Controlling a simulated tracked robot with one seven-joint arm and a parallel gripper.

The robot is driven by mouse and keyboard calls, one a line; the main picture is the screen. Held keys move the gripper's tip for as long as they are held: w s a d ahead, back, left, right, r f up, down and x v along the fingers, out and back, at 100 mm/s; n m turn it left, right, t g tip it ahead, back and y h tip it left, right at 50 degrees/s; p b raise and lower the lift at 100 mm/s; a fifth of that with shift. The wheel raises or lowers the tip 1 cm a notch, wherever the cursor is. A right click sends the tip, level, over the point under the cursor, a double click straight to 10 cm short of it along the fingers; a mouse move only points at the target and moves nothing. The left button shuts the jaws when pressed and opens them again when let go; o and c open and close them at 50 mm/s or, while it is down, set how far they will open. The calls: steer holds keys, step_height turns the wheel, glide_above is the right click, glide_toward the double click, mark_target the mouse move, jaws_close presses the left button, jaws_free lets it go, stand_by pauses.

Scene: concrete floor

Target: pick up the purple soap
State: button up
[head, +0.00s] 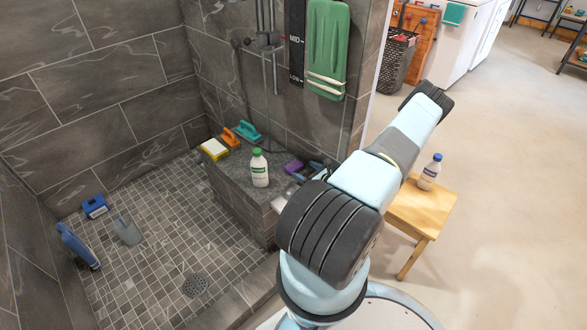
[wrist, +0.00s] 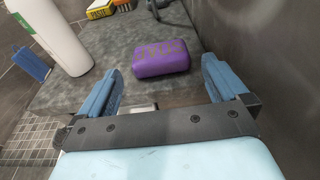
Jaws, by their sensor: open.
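The purple soap (wrist: 161,57) lies on the grey tiled shower bench (wrist: 70,94). In the wrist view it is just beyond my open gripper (wrist: 160,80), roughly centred between the two blue fingers and apart from them. Nothing is between the fingers. In the head view the soap (head: 293,166) shows as a small purple block near the bench's right end, with my gripper (head: 312,172) close on its right, partly hidden by my arm.
A white bottle with a green cap (head: 260,168) stands left of the soap. A yellow-and-white box (head: 214,150) and orange and teal brushes lie farther back on the bench. The dark tiled wall (wrist: 260,50) rises close on the right in the wrist view.

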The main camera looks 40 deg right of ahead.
mark_target(294, 164)
steer(key=shift+x, duration=2.75)
steer(key=shift+c, duration=0.4)
steer(key=c, duration=0.7)
steer(key=shift+o, duration=0.2)
steer(key=shift+r, duration=0.15)
